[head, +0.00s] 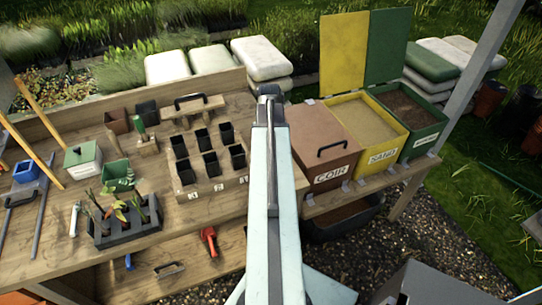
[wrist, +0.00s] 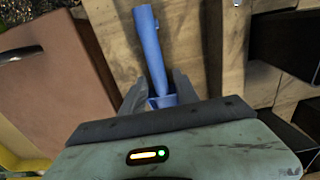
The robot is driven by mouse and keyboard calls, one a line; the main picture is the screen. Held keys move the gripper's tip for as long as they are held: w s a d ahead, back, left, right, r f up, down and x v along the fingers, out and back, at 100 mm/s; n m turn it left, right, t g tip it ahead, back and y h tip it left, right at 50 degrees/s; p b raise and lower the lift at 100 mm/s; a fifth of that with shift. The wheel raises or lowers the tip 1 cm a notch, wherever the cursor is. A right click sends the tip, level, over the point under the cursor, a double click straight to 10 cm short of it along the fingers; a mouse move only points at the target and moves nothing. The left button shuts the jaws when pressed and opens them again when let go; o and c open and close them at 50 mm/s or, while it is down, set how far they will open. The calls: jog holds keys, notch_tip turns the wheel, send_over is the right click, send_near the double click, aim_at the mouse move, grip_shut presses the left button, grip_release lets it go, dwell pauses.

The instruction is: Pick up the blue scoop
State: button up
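The blue scoop (wrist: 148,38) lies on the wooden bench top in the wrist view, with its long part pointing up the picture. Its lower end is between the two fingers of my gripper (wrist: 159,84). The fingers are apart, one on each side of the scoop, and a gap shows on both sides. My gripper looks open and not closed on it. In the head view my arm hides the scoop, and my gripper (head: 268,92) shows only as a dark end above the bench, left of the coir bin.
The brown coir bin (head: 322,145) stands close to the right of my arm, with the sand bin (head: 367,128) beyond it. The rack of black pots (head: 205,185) is close on the left. A seedling tray (head: 128,235) and a green-lidded box (head: 83,160) stand further left.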

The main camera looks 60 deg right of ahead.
grip_shut()
dwell(1.2)
